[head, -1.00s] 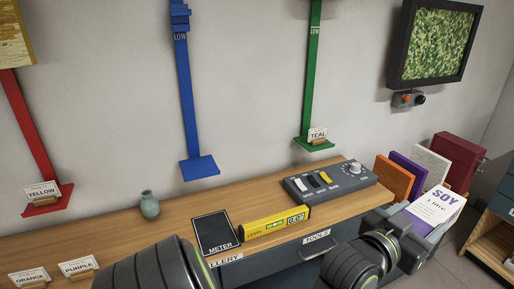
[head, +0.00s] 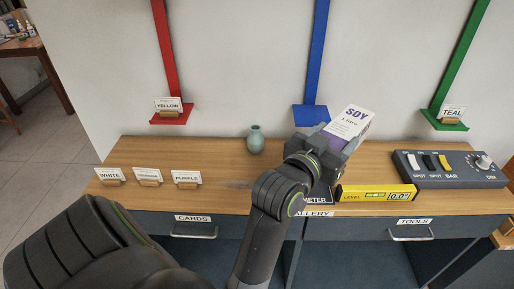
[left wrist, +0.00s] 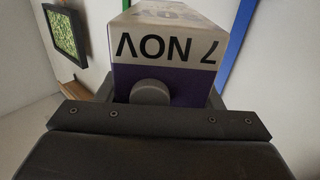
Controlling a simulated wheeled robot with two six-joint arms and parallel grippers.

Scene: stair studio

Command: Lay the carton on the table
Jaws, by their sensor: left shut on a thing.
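The carton (head: 348,122) is white and purple with "SOY" printed on it. My left gripper (head: 325,148) is shut on it and holds it tilted above the table (head: 235,178), near the back middle. In the left wrist view the carton (left wrist: 170,50) sits between the fingers, its end with "7 NOV" and a round grey cap facing the camera. Part of the carton is hidden by the gripper. My right gripper does not show.
A small green vase (head: 255,140) stands left of the gripper. A yellow level (head: 375,193), the partly hidden meter (head: 316,197) and a switch box (head: 447,168) lie to the right. Label cards (head: 147,176) stand at the left. Blue (head: 311,113) and red (head: 171,114) wall ledges are behind. Bare wood shows around the vase.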

